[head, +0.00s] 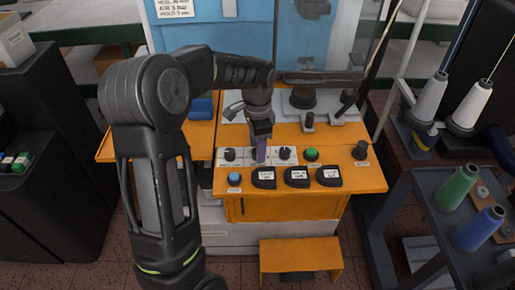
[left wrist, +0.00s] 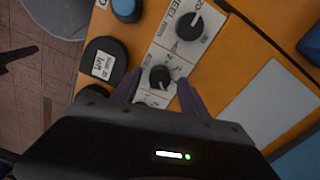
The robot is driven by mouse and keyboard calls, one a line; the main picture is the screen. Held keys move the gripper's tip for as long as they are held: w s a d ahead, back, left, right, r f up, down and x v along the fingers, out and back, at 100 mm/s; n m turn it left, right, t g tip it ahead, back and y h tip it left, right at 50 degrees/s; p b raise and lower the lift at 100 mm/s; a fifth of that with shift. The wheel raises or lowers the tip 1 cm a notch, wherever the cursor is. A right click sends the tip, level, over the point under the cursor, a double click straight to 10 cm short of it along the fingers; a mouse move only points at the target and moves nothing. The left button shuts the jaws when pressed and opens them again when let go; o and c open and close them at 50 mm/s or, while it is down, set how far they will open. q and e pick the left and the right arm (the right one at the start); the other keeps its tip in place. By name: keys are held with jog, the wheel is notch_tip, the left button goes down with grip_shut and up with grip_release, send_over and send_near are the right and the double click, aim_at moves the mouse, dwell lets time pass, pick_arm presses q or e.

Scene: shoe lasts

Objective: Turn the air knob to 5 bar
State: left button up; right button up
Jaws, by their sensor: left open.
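The orange control panel (head: 375,182) has a row of dark knobs on pale scale plates. My left gripper (head: 260,155) points down over the middle knob, which it hides in the head view. In the left wrist view this middle knob (left wrist: 159,77) shows between the two purple fingertips, which are apart. I cannot tell whether either finger touches it, and its scale is too small and covered to read. The knob marked HEEL (left wrist: 190,26) is beside it; it is the left knob (head: 230,154) in the head view. A third knob (head: 284,153) is to the right. My right gripper is out of view.
A sign (head: 174,8) at the back reads AIR 5 bar. Thread cones (head: 456,187) stand at right.

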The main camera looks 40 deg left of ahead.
pick_arm(q)
notch_tip(320, 180, up, 7)
jog(key=shift+f, duration=0.1)
dwell(0.6)
